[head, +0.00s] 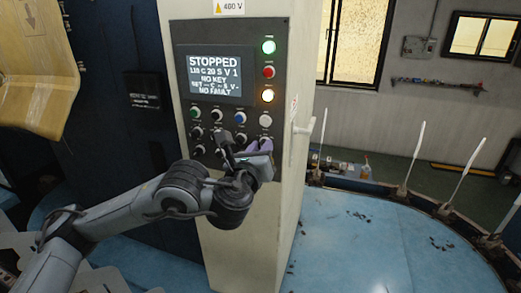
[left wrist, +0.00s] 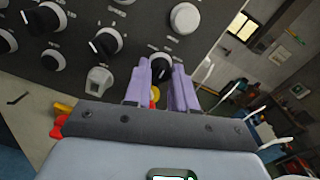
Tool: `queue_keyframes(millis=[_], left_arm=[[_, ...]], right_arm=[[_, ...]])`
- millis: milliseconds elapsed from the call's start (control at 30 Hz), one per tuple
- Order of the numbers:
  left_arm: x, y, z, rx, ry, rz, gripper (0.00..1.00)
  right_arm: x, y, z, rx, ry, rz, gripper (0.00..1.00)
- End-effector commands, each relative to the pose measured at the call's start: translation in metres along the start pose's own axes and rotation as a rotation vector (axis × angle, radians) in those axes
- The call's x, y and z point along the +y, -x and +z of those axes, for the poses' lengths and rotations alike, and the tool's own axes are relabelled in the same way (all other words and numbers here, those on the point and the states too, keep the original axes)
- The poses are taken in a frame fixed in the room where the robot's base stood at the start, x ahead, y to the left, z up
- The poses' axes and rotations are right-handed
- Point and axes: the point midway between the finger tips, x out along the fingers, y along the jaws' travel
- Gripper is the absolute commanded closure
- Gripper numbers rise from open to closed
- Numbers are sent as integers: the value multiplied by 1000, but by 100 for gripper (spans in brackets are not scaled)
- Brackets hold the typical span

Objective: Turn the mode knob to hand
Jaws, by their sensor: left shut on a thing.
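The control panel (head: 227,88) is a dark plate with a lit screen (head: 214,75) reading STOPPED, NO KEY and NO FAULT. My left gripper (head: 262,146) is at the panel's lower right, its lilac fingers pointing at the panel. In the left wrist view the fingers (left wrist: 162,85) are shut on a black rotary knob (left wrist: 162,67), one on each side of it. I cannot read its label or pointer setting. In the head view the gripper hides this knob. My right gripper is in neither view.
Other black knobs (left wrist: 105,42) and a grey key-type switch (left wrist: 98,80) are left of the held knob. A white button (left wrist: 186,18) is above it. A blue round table (head: 370,240) lies right.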

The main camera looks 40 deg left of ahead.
Motion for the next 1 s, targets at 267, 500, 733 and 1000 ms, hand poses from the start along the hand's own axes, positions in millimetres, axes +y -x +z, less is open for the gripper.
queue_keyframes(millis=[267,500,733,1000], left_arm=[[0,0,-1,3,37,2,100],[0,0,-2,11,171,3,100],[0,0,-2,19,365,6,100],[1,0,-2,28,585,8,100]], right_arm=[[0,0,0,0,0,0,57],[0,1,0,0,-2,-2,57],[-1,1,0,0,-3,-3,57],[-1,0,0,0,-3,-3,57]])
